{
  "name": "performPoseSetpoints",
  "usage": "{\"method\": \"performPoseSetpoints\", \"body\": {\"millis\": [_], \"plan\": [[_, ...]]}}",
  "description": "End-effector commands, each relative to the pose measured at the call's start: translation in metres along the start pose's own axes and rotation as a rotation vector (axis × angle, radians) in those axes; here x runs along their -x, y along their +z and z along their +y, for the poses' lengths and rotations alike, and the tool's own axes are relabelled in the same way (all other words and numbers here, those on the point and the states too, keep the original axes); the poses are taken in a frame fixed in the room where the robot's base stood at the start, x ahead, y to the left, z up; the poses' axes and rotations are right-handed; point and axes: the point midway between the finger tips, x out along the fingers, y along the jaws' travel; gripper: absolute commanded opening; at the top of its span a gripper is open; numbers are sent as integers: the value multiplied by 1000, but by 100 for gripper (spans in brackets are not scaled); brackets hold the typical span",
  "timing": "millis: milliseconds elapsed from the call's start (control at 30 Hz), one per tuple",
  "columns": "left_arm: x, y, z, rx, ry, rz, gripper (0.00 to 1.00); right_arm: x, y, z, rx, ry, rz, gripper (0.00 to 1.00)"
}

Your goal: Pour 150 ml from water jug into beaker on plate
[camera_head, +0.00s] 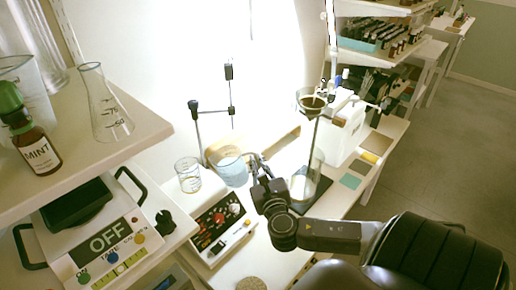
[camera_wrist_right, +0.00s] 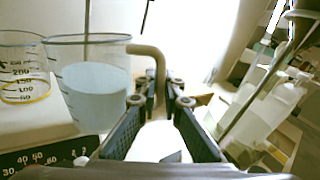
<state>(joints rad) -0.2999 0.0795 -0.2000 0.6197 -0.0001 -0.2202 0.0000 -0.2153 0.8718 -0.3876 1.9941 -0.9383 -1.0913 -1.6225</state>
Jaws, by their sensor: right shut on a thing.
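The water jug (camera_head: 233,172) is clear with pale blue water and stands upright, just right of the beaker. It also shows in the right wrist view (camera_wrist_right: 95,95), with its beige handle (camera_wrist_right: 150,52) toward my gripper. My right gripper (camera_head: 257,166) is shut on the jug handle; its fingertips show in the wrist view (camera_wrist_right: 165,88). I cannot tell whether the jug's base touches anything. The beaker (camera_head: 188,178) is clear with graduations, a yellowish band low down, and sits on the white plate (camera_head: 207,191). It also shows in the wrist view (camera_wrist_right: 22,70). My left gripper is not in view.
A stand with a rod (camera_head: 212,112) rises behind the beaker and jug. A funnel (camera_head: 312,103) above a tall cylinder stands to the right. A shelf (camera_head: 100,155) at left holds a flask (camera_head: 105,110) and MINT bottle (camera_head: 36,150), above a scale (camera_head: 105,240) reading OFF.

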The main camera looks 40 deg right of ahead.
Motion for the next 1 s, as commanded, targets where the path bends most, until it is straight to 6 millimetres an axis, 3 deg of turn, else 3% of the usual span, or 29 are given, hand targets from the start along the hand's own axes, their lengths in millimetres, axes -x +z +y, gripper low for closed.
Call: {"method": "performPoseSetpoints", "body": {"millis": [1000], "plan": [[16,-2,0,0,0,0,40,-1,14,5,87,-1,14,0]]}}
